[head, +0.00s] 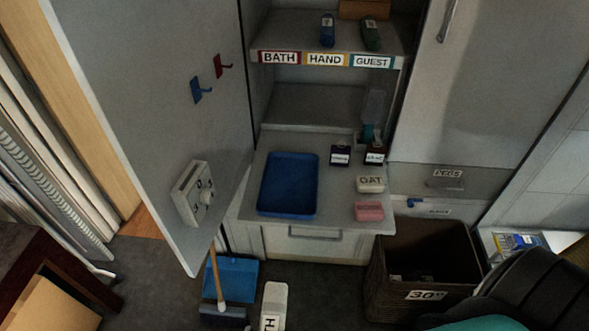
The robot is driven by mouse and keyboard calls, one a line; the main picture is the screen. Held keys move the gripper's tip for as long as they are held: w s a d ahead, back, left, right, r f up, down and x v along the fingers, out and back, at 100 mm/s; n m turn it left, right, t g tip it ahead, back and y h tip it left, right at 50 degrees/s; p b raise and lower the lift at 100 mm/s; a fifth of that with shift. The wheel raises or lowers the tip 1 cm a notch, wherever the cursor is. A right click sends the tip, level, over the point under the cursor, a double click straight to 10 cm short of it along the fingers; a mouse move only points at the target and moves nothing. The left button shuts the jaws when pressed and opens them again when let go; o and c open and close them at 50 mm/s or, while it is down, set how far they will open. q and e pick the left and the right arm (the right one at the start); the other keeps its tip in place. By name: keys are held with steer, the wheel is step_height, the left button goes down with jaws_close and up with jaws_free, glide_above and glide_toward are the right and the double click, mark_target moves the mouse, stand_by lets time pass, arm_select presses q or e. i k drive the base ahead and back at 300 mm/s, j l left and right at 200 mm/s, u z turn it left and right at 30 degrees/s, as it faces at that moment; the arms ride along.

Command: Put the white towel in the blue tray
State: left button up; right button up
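The blue tray (288,184) lies flat on the pale counter of the open cabinet, left of its middle, and looks empty. I cannot make out a white towel anywhere in the head view. Neither of my grippers shows in this view.
Two small dark boxes (340,155), a pale bar marked OAT (371,184) and a pink block (369,211) stand right of the tray. The open cabinet door (150,100) flanks it on the left. A brown basket (425,255), a blue dustpan (233,280) and a white container (274,302) stand on the floor.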

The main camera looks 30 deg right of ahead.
mark_target(303, 185)
steer(key=i+l, duration=0.75)
steer(key=l, duration=0.25)
